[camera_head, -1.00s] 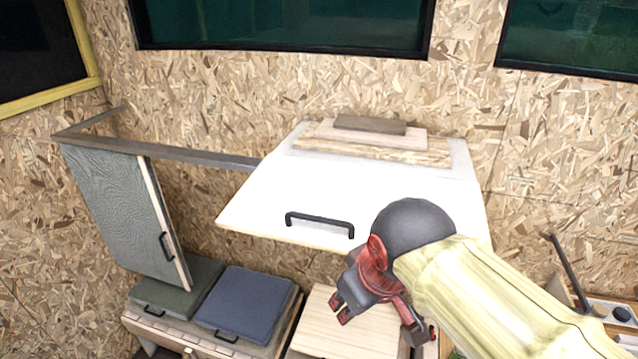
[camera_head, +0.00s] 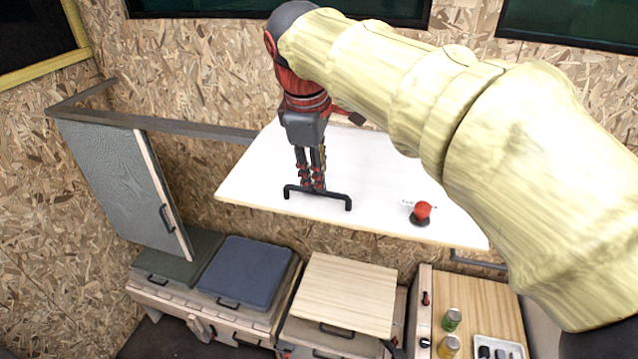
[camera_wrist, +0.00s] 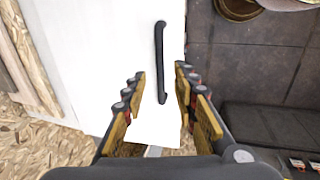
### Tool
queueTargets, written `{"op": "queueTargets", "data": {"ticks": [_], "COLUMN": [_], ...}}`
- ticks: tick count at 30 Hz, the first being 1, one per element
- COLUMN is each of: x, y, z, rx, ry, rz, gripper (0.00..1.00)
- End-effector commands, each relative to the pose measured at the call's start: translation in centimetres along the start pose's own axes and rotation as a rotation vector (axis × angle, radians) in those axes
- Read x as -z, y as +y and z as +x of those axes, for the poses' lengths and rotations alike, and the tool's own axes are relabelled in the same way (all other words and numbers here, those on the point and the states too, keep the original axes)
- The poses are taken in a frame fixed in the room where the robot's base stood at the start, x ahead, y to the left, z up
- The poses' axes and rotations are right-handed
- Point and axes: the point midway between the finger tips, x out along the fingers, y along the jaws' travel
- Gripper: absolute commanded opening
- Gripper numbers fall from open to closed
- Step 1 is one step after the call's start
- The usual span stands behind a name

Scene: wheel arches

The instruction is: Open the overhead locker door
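A white panel door (camera_head: 370,185) juts from the chipboard wall in the head view; I take it for the overhead locker door. Its black bar handle (camera_head: 335,198) is near the front edge and looks closed against the frame, though I cannot be sure. My gripper (camera_head: 313,186) points down at the handle's left-middle part. In the wrist view the handle (camera_wrist: 160,55) lies between and beyond my spread fingers (camera_wrist: 160,85), with a gap visible on both sides. Contact cannot be told. A red knob (camera_head: 421,211) on a black base is right of the handle.
A grey door (camera_head: 115,180) with a handle hangs at the left below a metal rail (camera_head: 190,154). Below are a blue lid (camera_head: 245,272), a wooden lid (camera_head: 345,290), and a counter with cans (camera_head: 452,319) and a tray (camera_head: 498,347). My arm covers the right side.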

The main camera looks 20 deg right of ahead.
Motion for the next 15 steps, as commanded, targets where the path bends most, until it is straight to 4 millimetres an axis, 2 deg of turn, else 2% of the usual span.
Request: {"op": "queueTargets", "data": {"ticks": [7,15], "x": [0.0,0.0], "y": [0.0,0.0], "z": [3.5,4.9], "rx": [0.001,0.000], "ry": [-0.001,0.000], "rz": [0.001,0.002], "gripper": [0.29,0.29]}}
